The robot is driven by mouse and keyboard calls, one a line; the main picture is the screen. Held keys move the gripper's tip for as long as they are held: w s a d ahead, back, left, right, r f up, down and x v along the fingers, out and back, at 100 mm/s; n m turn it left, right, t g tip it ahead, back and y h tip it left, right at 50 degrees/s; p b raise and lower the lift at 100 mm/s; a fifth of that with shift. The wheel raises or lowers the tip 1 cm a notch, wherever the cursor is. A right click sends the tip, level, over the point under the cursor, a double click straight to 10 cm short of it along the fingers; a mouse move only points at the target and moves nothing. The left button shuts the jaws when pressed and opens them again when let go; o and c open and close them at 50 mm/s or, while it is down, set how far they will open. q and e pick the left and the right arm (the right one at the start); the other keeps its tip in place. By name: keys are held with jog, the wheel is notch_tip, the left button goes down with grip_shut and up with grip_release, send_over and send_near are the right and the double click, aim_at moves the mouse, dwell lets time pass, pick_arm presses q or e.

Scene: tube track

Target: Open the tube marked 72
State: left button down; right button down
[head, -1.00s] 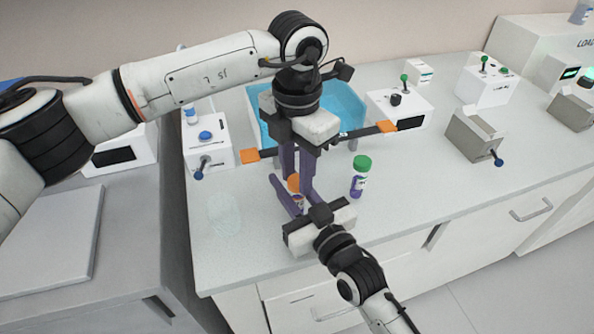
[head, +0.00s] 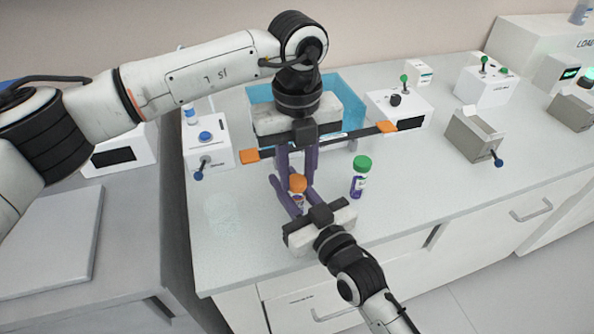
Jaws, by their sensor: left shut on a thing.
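A small tube with an orange cap (head: 298,184) stands upright above the counter, between both grippers; its label is too small to read. My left gripper (head: 298,178) points down from above, its purple fingers shut on the orange cap. My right gripper (head: 297,200) reaches in from the front, its purple fingers on either side of the tube body and shut on it. Most of the tube body is hidden by the fingers. A second tube with a green cap (head: 361,164) and purple contents stands upright to the right, apart from both grippers; its number is not legible.
A blue translucent bin (head: 352,112) stands behind my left gripper. A white box with a blue button (head: 206,150) is at the left, a white box with a dark knob (head: 400,112) right of the bin, and a grey box (head: 474,137) farther right. The front right counter is clear.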

aim_at(297, 180)
pick_arm(q)
jog(key=shift+r, duration=0.25)
jog(key=shift+r, duration=0.85)
jog(key=shift+r, duration=2)
pick_arm(e)
jog(key=c, duration=1.4)
grip_release()
